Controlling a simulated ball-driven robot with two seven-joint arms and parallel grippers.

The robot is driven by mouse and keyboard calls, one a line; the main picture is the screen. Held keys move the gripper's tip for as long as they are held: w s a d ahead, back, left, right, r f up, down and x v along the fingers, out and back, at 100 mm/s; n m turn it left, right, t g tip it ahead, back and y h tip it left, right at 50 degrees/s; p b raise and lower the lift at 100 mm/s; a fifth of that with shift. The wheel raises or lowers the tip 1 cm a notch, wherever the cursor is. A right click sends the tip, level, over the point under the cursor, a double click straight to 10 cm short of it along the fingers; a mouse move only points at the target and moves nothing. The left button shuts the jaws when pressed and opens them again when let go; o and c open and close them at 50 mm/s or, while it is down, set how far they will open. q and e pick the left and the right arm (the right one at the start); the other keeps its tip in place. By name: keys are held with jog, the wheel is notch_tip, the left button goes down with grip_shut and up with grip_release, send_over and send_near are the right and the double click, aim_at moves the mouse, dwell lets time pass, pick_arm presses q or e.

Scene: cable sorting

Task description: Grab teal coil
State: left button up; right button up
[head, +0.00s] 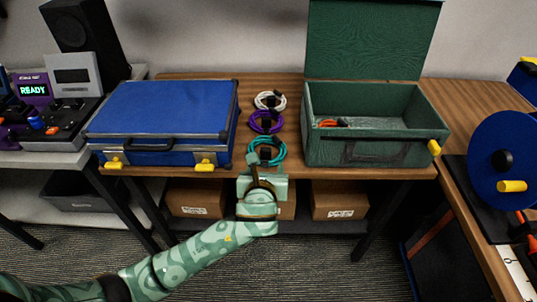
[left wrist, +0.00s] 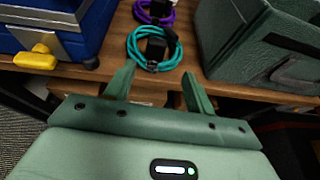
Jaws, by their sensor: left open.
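The teal coil (head: 266,152) lies on the wooden table near its front edge, between the blue case and the green box. It also shows in the left wrist view (left wrist: 178,58), with a dark band across it. My left gripper (head: 260,163) is at the table's front edge, just in front of the coil. In the left wrist view its two fingers (left wrist: 155,85) are apart and empty, pointing toward the coil, which lies beyond the fingertips. My right gripper is in neither view.
A purple coil (head: 265,122) and a white coil (head: 270,100) lie behind the teal one. A closed blue case (head: 165,110) stands left; an open green box (head: 375,152) holding something orange stands right. Cardboard boxes (head: 340,200) sit under the table.

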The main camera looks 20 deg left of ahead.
aim_at(266, 154)
pick_arm(q)
jog(key=b+x, duration=0.1)
jog(key=x, duration=0.2)
jog(key=shift+w+a+f, duration=0.1)
jog(key=shift+w+f, duration=0.15)
jog(key=shift+w, duration=0.1)
jog(key=b+x, duration=0.1)
jog(key=x, duration=0.1)
jog(key=b+x, duration=0.2)
jog(key=shift+w+a, duration=0.25)
jog(key=shift+a, duration=0.25)
jog(key=shift+w+f, duration=0.1)
jog(key=shift+w, duration=0.2)
jog(key=shift+r, duration=0.25)
jog(key=shift+c, duration=0.3)
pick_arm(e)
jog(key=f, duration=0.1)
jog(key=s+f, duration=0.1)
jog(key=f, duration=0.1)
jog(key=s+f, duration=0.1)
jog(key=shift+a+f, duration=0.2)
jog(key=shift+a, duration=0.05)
pick_arm(q)
jog(key=c, duration=1.1)
jog(key=shift+r, duration=0.1)
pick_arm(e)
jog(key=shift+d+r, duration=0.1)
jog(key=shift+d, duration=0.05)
